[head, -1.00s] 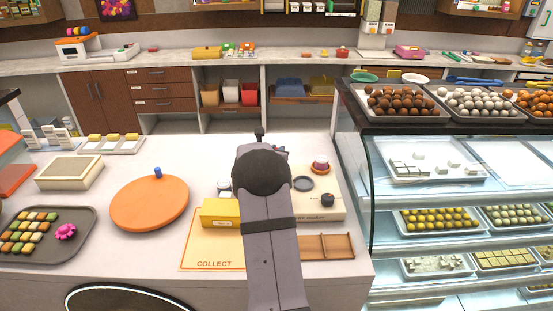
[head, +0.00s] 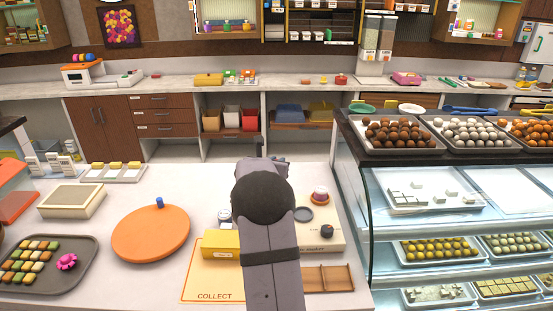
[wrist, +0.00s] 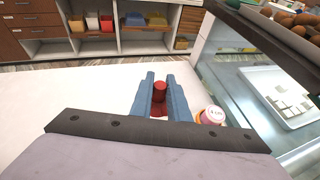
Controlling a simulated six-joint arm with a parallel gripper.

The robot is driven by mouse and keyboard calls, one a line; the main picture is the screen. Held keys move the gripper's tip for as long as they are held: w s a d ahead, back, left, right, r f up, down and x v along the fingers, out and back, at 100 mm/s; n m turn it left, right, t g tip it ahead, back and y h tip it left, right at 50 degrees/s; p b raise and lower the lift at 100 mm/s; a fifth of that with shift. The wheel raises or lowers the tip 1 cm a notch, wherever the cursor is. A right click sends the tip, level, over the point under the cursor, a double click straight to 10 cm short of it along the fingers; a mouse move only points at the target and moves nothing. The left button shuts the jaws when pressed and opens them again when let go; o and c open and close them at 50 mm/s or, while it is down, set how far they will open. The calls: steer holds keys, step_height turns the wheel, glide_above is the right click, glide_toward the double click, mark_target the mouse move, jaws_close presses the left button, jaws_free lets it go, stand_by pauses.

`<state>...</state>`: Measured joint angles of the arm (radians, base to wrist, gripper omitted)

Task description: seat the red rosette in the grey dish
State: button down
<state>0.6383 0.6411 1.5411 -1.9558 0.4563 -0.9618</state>
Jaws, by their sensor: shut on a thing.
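My gripper (wrist: 160,84) is shut on the red rosette (wrist: 160,92), which shows in the wrist view as a dark red piece with an upright knob between the blue-grey fingers. It is held over the pale counter. In the head view my arm hides the rosette and most of the gripper (head: 278,162); only its tip shows beyond the arm. The small round grey dish (head: 304,214) sits on a cream board to the right of my arm, nearer than the gripper tip. The dish does not show in the wrist view.
A dark knob (head: 327,231), yellow box (head: 221,244) and wooden tray (head: 328,279) are nearby. The glass display case (head: 420,205) bounds the right.

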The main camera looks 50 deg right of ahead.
steer(key=s+f+m+g+p, duration=0.1)
steer(key=s+f, duration=0.1)
steer(key=s, duration=0.1)
steer(key=s+f+g, duration=0.1)
steer(key=s+f, duration=0.1)
steer(key=s, duration=0.1)
steer(key=s+a+f+m+g+h+p, duration=0.1)
steer(key=s, duration=0.2)
steer(key=shift+s+f+m+p, duration=0.3)
steer(key=shift+f, duration=0.1)
steer(key=s+m+g, duration=0.1)
steer(key=s+d+r+m+g, duration=0.1)
steer(key=shift+s+r, duration=0.3)
steer(key=shift+s, duration=0.05)
steer(key=shift+f, duration=0.1)
steer(key=shift+f+b, duration=1.8)
steer(key=shift+f, duration=1)
steer(key=shift+b, duration=0.55)
